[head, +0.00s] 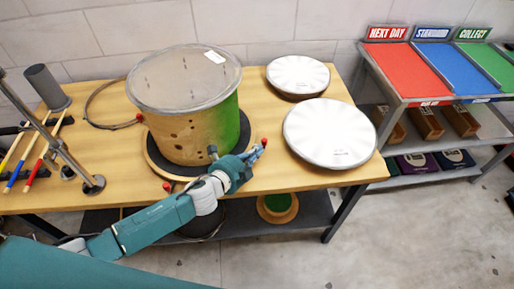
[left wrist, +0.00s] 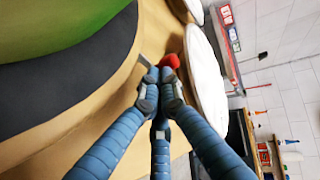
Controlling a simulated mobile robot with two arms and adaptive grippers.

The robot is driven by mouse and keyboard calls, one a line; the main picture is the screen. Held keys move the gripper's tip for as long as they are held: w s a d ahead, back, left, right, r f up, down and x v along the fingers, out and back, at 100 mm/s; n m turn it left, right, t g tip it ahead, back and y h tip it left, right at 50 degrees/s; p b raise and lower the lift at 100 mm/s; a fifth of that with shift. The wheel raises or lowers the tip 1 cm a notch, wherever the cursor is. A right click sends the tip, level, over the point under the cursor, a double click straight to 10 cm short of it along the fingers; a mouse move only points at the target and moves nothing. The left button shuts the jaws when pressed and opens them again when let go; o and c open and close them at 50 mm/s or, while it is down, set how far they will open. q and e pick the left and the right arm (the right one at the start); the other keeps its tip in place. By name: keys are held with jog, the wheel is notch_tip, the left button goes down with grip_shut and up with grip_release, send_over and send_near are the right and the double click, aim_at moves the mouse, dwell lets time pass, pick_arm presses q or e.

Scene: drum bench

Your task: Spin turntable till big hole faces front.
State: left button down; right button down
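In the head view, a drum shell (head: 185,127) with a clear top stands upright on a dark round turntable (head: 158,165). Its side is tan with a green right part. Several small dark holes show on the tan side; I cannot make out a clearly larger one. Red knobs show at the turntable's left (head: 139,117) and front left (head: 167,187). My left gripper (head: 254,154) is at the turntable's right front, its fingers drawn together at a third red knob (head: 264,142). In the left wrist view the fingertips (left wrist: 160,78) close at this knob (left wrist: 170,61), partly hiding it. My right gripper is out of view.
Two white drumheads (head: 330,133) (head: 298,75) lie on the wooden bench (head: 270,178) at the right. Drumsticks (head: 38,165) and a metal stand (head: 92,184) are at the left. A shelf with coloured trays (head: 400,70) stands beyond the bench's right end.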

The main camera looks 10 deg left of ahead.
pick_arm(q)
jog(key=shift+w+d+f, duration=0.1)
jog(key=shift+w+d, duration=0.05)
jog(key=shift+w, duration=0.25)
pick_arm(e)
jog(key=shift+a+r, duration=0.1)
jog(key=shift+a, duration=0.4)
